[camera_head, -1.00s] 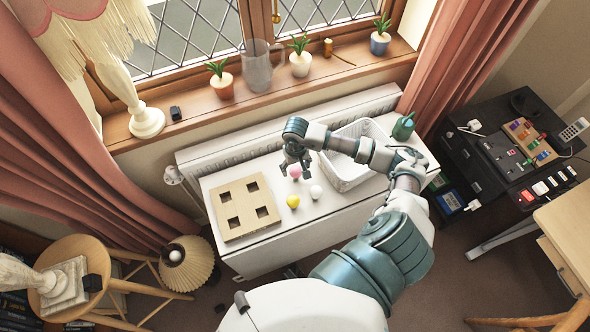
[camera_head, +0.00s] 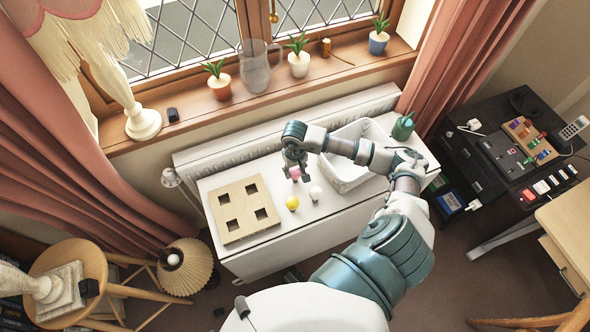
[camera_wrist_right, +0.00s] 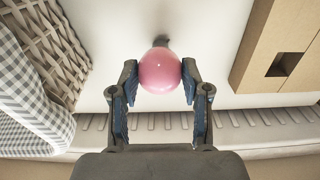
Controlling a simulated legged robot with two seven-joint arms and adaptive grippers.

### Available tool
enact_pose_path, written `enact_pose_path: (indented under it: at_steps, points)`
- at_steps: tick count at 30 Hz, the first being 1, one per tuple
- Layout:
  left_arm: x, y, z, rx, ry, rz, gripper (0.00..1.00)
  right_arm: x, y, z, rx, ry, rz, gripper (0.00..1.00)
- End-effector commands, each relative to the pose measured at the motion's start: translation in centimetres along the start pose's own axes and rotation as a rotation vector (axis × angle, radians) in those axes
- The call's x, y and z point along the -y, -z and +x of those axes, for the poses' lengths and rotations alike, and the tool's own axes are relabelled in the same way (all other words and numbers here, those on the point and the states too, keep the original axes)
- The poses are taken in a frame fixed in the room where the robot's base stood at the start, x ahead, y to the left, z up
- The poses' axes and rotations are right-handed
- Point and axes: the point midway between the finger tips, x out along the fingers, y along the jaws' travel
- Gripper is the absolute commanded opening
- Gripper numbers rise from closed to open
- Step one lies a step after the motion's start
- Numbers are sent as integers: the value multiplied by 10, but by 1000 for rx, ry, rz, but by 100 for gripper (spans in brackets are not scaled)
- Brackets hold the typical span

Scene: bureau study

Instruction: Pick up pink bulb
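The pink bulb (camera_head: 294,172) is on the white surface above the radiator. It sits between the two fingers of my right gripper (camera_head: 296,176), which points down over it. In the right wrist view the round pink bulb (camera_wrist_right: 159,71) fills the space between the fingertips (camera_wrist_right: 160,85), one on each side. The fingers are very close to it; whether they press on it I cannot tell. The bulb's lower end is mostly hidden. My left gripper is not in view.
A yellow bulb (camera_head: 292,203) and a white bulb (camera_head: 315,193) are close in front. A wooden board with square holes (camera_head: 232,190) lies to the left. A lined wicker basket (camera_head: 340,181) stands to the right, partly behind my arm. A green watering can (camera_head: 403,126) is farther right.

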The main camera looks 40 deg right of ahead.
Motion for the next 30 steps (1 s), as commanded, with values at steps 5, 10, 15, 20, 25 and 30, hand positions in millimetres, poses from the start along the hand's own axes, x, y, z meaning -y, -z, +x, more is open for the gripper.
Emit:
enact_pose_path:
  at_steps: [5, 10, 15, 20, 25, 30]
  points:
    - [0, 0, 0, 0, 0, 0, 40, 0, 0, 1, 1, 0, 0, 22]
    - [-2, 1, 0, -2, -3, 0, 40, 0, 0, 0, 2, -1, 0, 22]
    - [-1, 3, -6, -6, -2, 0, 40, 0, 0, -10, 0, -1, 0, 22]
    - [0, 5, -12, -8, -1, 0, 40, 0, 0, -21, 0, -1, 1, 22]
    - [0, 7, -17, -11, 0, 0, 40, 0, 0, -33, -1, 0, 0, 22]
    - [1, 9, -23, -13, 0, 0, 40, 0, 0, -44, -1, 0, -1, 22]
